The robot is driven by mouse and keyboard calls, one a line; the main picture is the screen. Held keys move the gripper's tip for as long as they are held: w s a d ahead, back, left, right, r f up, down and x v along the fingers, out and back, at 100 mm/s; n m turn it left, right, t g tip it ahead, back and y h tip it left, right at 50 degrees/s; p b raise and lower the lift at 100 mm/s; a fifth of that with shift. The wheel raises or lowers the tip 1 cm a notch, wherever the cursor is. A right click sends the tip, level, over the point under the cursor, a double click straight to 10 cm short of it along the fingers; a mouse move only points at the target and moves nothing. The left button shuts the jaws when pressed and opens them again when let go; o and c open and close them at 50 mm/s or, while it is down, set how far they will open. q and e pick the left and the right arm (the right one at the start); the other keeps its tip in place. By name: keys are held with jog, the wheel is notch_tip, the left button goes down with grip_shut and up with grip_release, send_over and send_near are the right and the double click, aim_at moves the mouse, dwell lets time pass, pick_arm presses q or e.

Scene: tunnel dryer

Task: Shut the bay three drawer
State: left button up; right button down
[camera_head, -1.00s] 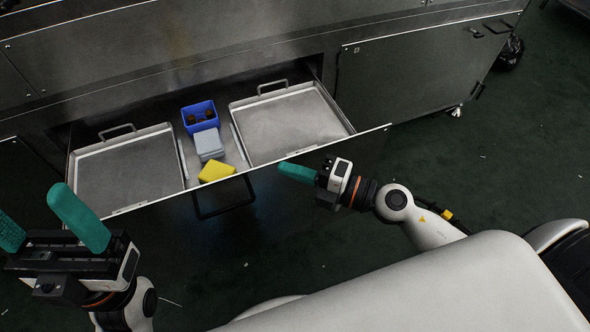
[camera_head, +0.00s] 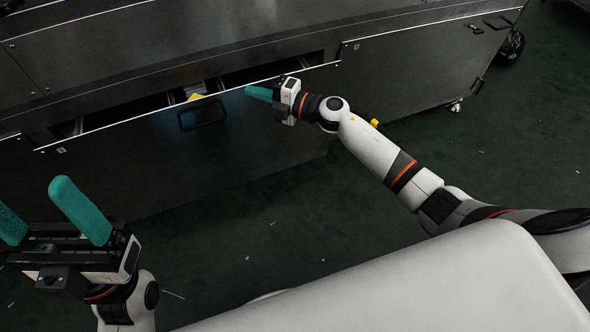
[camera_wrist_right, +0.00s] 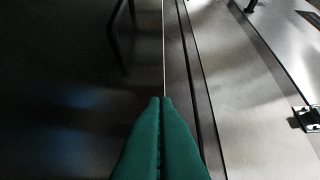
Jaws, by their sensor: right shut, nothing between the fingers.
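The drawer (camera_head: 150,150) in the dark metal cabinet is mostly pushed in, with a narrow gap open along its top. Its black bar handle (camera_head: 203,117) is on the front panel, and also shows in the right wrist view (camera_wrist_right: 121,30). My right gripper (camera_head: 249,90) is shut and empty, its teal fingers at the drawer front, right of the handle. In the right wrist view the shut fingertips (camera_wrist_right: 162,100) are by the drawer's top edge; I cannot tell if they touch. My left gripper (camera_head: 42,215) is open and empty at the lower left, away from the drawer.
Inside the gap, a yellow block (camera_head: 195,97) and a grey item (camera_head: 194,88) partly show; the rest is hidden. A closed cabinet panel (camera_head: 420,75) is to the right. The dark green floor (camera_head: 260,235) before the drawer is clear apart from small scraps.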

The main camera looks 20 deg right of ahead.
aim_at(254, 85)
jog(key=shift+w+a+b, duration=0.1)
jog(key=shift+w+b, duration=0.25)
jog(key=shift+w, duration=1.3)
jog(key=shift+s, duration=0.15)
